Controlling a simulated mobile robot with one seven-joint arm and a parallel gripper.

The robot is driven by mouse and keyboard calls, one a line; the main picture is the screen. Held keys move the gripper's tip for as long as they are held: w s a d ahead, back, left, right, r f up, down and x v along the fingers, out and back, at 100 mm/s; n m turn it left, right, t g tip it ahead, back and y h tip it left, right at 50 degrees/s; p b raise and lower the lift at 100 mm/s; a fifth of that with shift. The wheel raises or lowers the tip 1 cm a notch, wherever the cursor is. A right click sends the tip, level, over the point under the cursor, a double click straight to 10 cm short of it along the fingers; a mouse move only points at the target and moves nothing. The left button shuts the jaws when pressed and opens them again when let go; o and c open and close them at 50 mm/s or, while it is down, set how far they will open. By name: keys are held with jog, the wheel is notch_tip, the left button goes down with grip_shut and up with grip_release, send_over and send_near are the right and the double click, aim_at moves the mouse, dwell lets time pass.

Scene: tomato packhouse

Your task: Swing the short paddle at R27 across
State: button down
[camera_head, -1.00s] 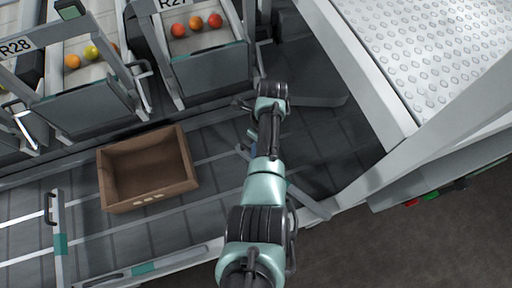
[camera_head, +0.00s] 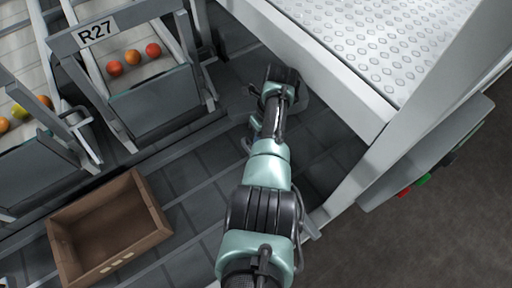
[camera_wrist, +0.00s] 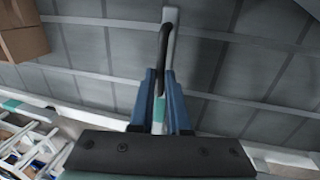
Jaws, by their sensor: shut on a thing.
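The paddle shows in the wrist view as a narrow light grey bar (camera_wrist: 172,14) with a teal band, lying lengthwise between my fingers. A black bow handle (camera_wrist: 163,45) stands on it. My gripper (camera_wrist: 162,75) has its blue fingers shut on this handle. In the head view my arm reaches over the dark belt (camera_head: 210,165), and my wrist hides the fingers and most of the paddle. The R27 sign (camera_head: 97,31) marks the chute at upper left of my arm.
A brown crate (camera_head: 152,204) stands on the belt to the left; it also shows in the wrist view (camera_wrist: 22,42). Round red and orange fruit (camera_head: 132,57) lies in the R27 chute. A white frame (camera_head: 330,75) with a dimpled bed borders the right side.

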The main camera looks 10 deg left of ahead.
jog(key=shift+w+d+r, duration=0.15)
jog(key=shift+w+r, duration=0.1)
jog(key=shift+w, duration=0.1)
jog(key=c, duration=1.2)
grip_release()
jog(key=shift+o, duration=1.2)
jog(key=shift+d, duration=0.1)
jog(key=shift+o, duration=0.4)
jog(key=shift+s+f, duration=0.15)
jog(key=p+v, duration=0.3)
jog(key=v, duration=1)
jog(key=shift+s, duration=0.1)
